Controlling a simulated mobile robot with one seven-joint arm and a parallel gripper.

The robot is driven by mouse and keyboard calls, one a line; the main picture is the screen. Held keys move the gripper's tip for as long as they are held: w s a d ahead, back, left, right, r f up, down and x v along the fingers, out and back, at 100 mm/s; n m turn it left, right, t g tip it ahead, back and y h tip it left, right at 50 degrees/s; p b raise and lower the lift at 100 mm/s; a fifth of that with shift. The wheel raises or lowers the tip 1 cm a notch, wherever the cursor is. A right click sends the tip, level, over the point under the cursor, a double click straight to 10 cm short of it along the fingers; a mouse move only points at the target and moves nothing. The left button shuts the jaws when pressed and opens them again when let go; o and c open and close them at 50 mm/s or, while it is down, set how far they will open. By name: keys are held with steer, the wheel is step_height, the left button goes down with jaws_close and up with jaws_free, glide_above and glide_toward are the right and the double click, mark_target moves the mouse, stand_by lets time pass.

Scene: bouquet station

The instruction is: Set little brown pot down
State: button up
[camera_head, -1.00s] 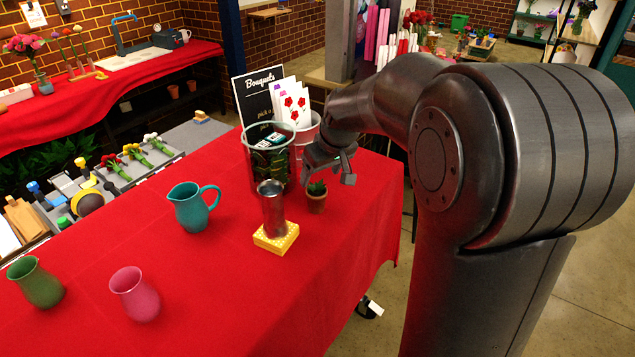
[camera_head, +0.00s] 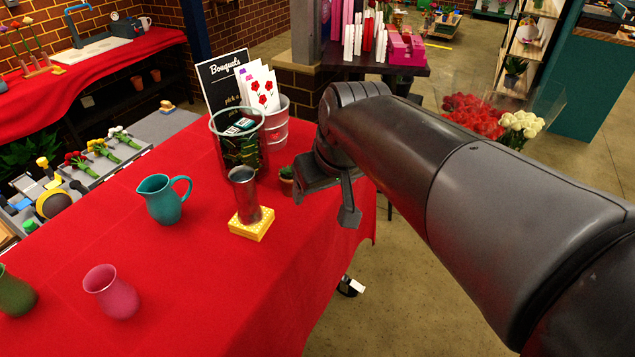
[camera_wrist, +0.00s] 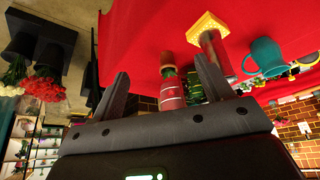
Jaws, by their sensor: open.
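The little brown pot (camera_head: 287,188) with a small green plant stands upright on the red-clothed table (camera_head: 200,270), near its right edge. My gripper (camera_head: 326,198) is open and empty, just right of the pot, and partly hides it in the head view. In the wrist view, the pot (camera_wrist: 167,59) appears upside down between the open fingers of my gripper (camera_wrist: 161,70), beyond their tips. The gap between pot and fingers is hard to judge.
A metal cup (camera_head: 244,195) on a yellow block (camera_head: 251,224) stands left of the pot. Behind are a glass vase (camera_head: 238,150), a metal bucket (camera_head: 275,125) and a Bouquets sign (camera_head: 222,85). A teal jug (camera_head: 163,200) and pink vase (camera_head: 110,292) stand farther left. The front cloth is clear.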

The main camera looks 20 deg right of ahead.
steer(key=s+f+m, duration=0.1)
steer(key=s+f, duration=0.1)
steer(key=s, duration=0.6)
steer(key=shift+s+d+f+m+h, duration=0.15)
steer(key=shift+d+f+m+h, duration=0.15)
steer(key=shift+d+f, duration=0.05)
stand_by(0.7)
